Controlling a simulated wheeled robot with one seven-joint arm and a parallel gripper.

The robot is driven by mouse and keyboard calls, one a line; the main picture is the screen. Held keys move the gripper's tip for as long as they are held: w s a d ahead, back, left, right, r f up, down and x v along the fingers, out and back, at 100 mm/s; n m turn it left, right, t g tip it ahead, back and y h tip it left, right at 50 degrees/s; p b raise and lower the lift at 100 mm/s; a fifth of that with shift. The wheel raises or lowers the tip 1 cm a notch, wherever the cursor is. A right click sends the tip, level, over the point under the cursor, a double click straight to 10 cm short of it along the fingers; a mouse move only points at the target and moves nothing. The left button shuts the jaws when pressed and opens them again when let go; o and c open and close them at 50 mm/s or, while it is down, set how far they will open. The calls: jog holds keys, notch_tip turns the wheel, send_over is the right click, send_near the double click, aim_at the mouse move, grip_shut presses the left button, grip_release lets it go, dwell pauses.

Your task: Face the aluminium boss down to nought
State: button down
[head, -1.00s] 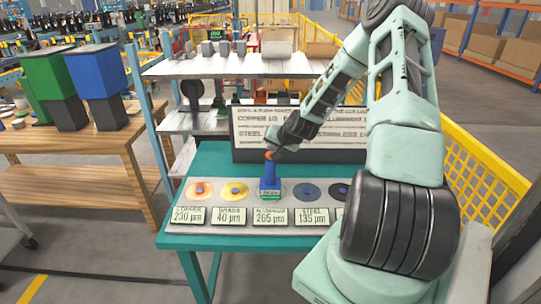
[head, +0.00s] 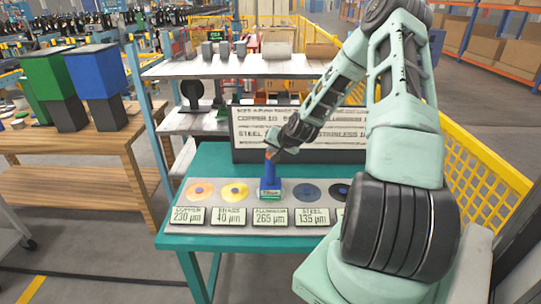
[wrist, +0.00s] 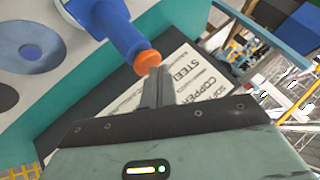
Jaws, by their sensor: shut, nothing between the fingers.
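The blue facing tool (head: 269,175) stands upright over the aluminium station, hiding the boss. The card in front, the aluminium label (head: 270,217), reads 265 µm. A small green-lit display on the tool's base is too small to read. My gripper (head: 273,151) is shut and empty at the tool's orange top. In the wrist view the shut fingertips (wrist: 157,72) are right beside the orange cap (wrist: 148,61) of the blue tool (wrist: 103,25); I cannot tell whether they touch it.
On the grey plate are the copper disc (head: 200,192), brass disc (head: 234,192), steel disc (head: 307,192) and a dark disc (head: 340,191). A text board (head: 300,128) stands close behind. A yellow mesh fence (head: 485,165) is at the right. My arm hides the plate's right end.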

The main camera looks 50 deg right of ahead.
jog(key=shift+f+b, duration=0.35)
jog(key=shift+f, duration=0.15)
jog(key=shift+r, duration=0.1)
dwell(0.5)
jog(key=shift+r+p, duration=0.85)
jog(key=shift+r, duration=0.25)
jog(key=shift+r+p, duration=1.8)
jog(key=shift+r, duration=0.75)
